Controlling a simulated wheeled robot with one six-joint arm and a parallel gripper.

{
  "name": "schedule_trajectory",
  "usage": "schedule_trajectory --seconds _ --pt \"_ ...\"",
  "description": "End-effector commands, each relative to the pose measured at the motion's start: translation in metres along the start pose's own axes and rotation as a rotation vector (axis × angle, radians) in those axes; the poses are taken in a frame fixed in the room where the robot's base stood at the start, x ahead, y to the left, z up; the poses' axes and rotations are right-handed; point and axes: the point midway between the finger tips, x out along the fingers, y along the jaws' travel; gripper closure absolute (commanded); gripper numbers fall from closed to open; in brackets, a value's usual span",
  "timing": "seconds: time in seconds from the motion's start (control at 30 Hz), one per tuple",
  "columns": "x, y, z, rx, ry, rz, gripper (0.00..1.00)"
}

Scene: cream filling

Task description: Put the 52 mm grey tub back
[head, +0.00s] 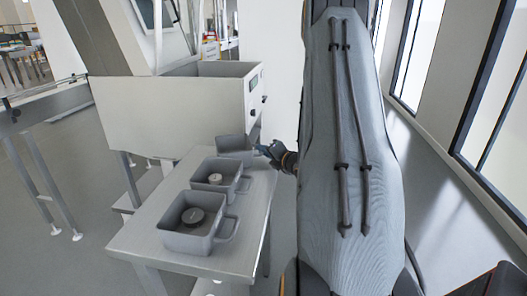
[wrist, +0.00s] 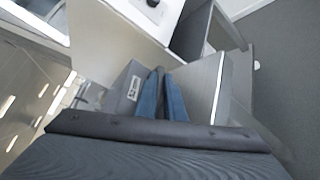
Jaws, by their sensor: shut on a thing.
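Three square grey tubs with side handles stand in a row on a light grey table in the head view. The farthest tub (head: 232,146) is at the back end, beside the machine. My gripper (head: 262,150) is at its right side and is shut, seemingly on its handle; the contact is small and partly hidden. In the wrist view my blue fingers (wrist: 164,75) are together, beside a grey wall with a small label (wrist: 133,88) whose text I cannot read. The middle tub (head: 194,184) and the near tub (head: 166,240) each hold a round disc. No sizes are readable.
The table (head: 150,215) is narrow, with little bare top around the tubs. A white machine (head: 160,110) with a large open bin stands behind it. Metal rails (head: 35,175) are at the left. Open floor lies to the right, along the windows.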

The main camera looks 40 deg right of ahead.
Motion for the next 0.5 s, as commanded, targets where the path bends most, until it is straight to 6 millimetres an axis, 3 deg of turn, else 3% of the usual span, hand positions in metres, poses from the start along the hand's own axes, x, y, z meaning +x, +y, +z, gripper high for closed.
schedule_trajectory --seconds 0.07,0.1,0.2,0.5 --pt "0.0 0.0002 -0.0001 0.0 0.0 0.0 1.0" --pt "-0.0001 0.0 -0.0003 0.0 0.001 -0.001 0.85" --pt "-0.0001 0.0 -0.0003 0.0 0.001 -0.001 0.73" --pt "-0.0017 0.0 0.0002 0.0 0.0 -0.001 0.73"
